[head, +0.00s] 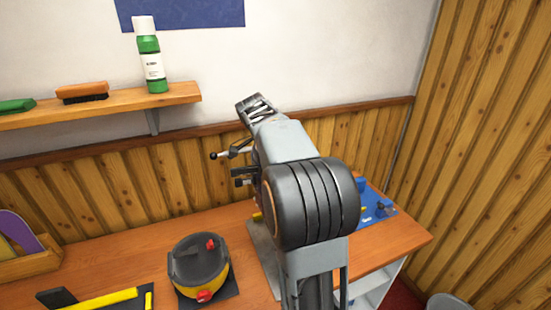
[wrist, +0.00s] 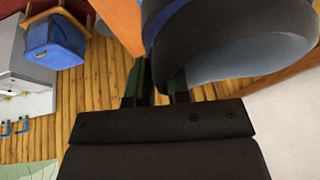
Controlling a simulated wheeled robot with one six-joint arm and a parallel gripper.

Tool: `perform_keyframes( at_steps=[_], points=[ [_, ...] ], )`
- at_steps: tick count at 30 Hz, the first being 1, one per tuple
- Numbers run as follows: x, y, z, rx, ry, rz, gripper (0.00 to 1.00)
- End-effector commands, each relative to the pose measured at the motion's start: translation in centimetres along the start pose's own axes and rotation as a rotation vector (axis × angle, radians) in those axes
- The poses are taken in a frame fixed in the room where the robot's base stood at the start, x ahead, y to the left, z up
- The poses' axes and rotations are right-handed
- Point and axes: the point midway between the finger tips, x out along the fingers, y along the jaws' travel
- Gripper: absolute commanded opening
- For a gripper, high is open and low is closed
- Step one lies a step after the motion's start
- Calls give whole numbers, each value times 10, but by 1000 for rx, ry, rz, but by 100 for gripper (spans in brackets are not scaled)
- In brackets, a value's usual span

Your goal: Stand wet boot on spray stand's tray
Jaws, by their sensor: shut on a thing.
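In the wrist view, my gripper (wrist: 159,86) is shut, its two green-sided fingers closed on the edge of a large dark, rounded thing with a blue rim. I take this to be the wet boot (wrist: 240,48); only part of it shows, so I cannot tell its tilt. In the head view my own arm fills the middle and hides what lies behind it; the boot cannot be made out there. I cannot clearly identify the spray stand or its tray in either view.
On the wooden bench (head: 130,262) stands a yellow and black domed thing (head: 200,268) with red knobs. A wall shelf (head: 110,104) holds a green bottle (head: 150,58) and a brush (head: 82,93). A blue box (wrist: 54,42) shows in the wrist view.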

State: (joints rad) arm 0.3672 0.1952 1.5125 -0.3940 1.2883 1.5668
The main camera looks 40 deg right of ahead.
Motion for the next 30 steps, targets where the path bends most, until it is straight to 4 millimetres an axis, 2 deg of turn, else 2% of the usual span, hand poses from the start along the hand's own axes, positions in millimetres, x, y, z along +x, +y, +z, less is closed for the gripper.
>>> perform_keyframes(
  at_steps=[5,13,30],
  points=[
    [-1,-1,1,0,2,-8,0],
    [8,0,6,-3,1,-8,0],
    [50,6,21,0,2,-6,0]
  ],
)
